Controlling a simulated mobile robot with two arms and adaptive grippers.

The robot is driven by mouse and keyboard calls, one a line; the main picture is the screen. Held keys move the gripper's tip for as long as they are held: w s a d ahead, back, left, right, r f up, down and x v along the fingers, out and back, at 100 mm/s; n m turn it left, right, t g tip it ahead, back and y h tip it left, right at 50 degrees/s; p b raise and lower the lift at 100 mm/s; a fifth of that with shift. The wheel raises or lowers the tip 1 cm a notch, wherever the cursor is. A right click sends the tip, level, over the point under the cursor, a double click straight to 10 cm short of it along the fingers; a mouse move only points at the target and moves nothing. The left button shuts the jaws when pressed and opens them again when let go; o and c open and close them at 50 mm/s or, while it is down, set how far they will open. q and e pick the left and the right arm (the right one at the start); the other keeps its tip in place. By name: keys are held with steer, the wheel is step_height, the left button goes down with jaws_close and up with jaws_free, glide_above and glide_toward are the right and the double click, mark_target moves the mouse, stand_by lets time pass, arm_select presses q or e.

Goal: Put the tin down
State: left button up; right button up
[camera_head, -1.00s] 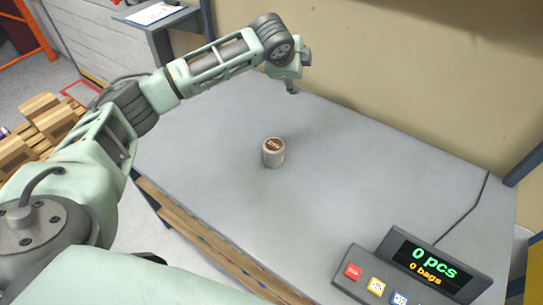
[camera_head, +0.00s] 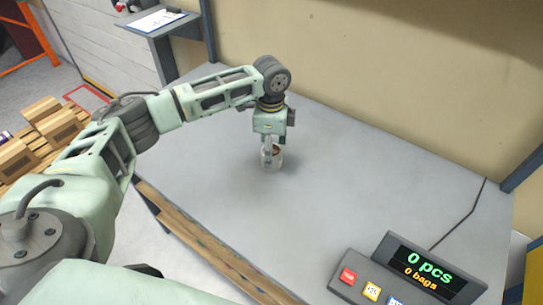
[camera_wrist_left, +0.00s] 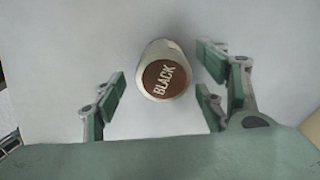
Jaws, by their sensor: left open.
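The tin (camera_head: 278,161) is a small whitish cylinder standing upright on the grey table (camera_head: 340,180). In the left wrist view the tin (camera_wrist_left: 163,72) shows a brown lid reading "BLACK". My left gripper (camera_head: 270,150) points down at the tin and hides part of it in the head view. In the left wrist view my left gripper (camera_wrist_left: 162,100) is open, with a finger on each side of the tin and gaps between the pads and the tin. My right gripper is not in view.
A counter display (camera_head: 425,268) reading "0 pcs, 0 bags" with coloured buttons stands at the table's front right. The wall (camera_head: 400,70) runs behind the table. The table around the tin is clear. Cardboard boxes (camera_head: 40,135) are at the left.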

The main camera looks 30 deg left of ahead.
arm_select(q)
steer(key=shift+f, duration=0.65)
steer(key=c, duration=1.4)
steer(key=shift+r, duration=0.1)
